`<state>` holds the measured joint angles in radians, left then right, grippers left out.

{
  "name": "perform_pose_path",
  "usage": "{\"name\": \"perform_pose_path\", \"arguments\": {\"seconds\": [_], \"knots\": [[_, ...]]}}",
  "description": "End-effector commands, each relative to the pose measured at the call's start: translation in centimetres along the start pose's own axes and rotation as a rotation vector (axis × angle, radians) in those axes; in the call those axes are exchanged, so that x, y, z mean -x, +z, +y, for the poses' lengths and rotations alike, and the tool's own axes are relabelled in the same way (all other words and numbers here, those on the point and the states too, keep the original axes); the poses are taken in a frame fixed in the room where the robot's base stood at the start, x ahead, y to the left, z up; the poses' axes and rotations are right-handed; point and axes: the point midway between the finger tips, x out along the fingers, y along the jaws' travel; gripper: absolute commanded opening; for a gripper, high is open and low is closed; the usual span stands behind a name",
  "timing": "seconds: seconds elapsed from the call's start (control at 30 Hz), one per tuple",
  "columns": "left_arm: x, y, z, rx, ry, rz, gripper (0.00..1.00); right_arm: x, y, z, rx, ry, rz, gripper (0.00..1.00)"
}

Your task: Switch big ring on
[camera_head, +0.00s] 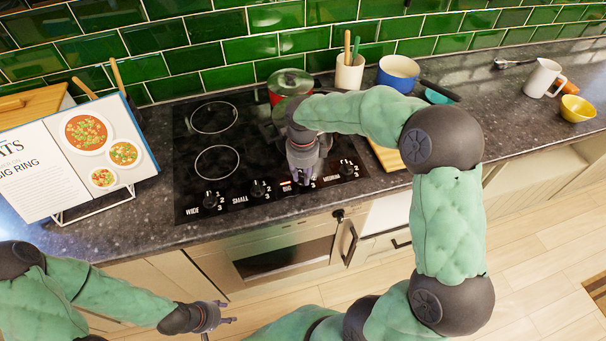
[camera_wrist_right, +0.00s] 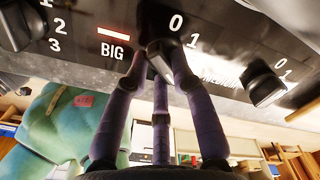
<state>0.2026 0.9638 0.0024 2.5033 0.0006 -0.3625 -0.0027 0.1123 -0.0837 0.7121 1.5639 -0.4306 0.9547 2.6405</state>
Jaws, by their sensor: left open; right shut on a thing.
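The black cooktop (camera_head: 188,150) has a row of knobs along its front edge, labelled WIDE, SMALL, BIG and MEDIUM. My right gripper (camera_head: 305,178) reaches down over the BIG knob. In the right wrist view its fingers (camera_wrist_right: 160,70) are closed around the BIG knob (camera_wrist_right: 157,48), which they partly hide. A bar light (camera_wrist_right: 113,34) by the BIG label glows whitish-red. The numbers 0 and 1 show beside the knob; its exact pointer position is hard to tell. My left gripper (camera_head: 226,312) is open and empty, low in front of the oven.
A red pot (camera_head: 288,82) with a lid stands at the cooktop's back right, partly behind my right arm. A recipe book (camera_head: 90,150) reading BIG RING stands left. A blue pot (camera_head: 397,74) and utensil holder (camera_head: 349,75) stand right. The oven handle (camera_head: 348,241) is below.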

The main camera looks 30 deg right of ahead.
Motion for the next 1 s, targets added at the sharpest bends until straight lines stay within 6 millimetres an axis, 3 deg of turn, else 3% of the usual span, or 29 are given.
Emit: {"name": "perform_pose_path", "arguments": {"seconds": [0.77,0.8,0.87,1.0], "knots": [[-0.22,-0.01,-0.08,0.000,0.000,0.000,0.47,0.05,0.10,-0.04,-0.109,-0.001,-0.002,0.00],[-0.22,-0.01,-0.08,0.000,0.000,0.000,0.47,0.05,0.10,-0.04,-0.109,-0.001,-0.002,0.30],[-0.22,-0.01,-0.08,0.000,0.000,0.000,0.47,0.05,0.10,-0.04,-0.109,-0.001,-0.002,0.47],[-0.23,-0.01,-0.08,0.000,0.000,0.000,0.47,0.03,0.09,-0.03,-0.108,-0.001,-0.001,0.49]]}}
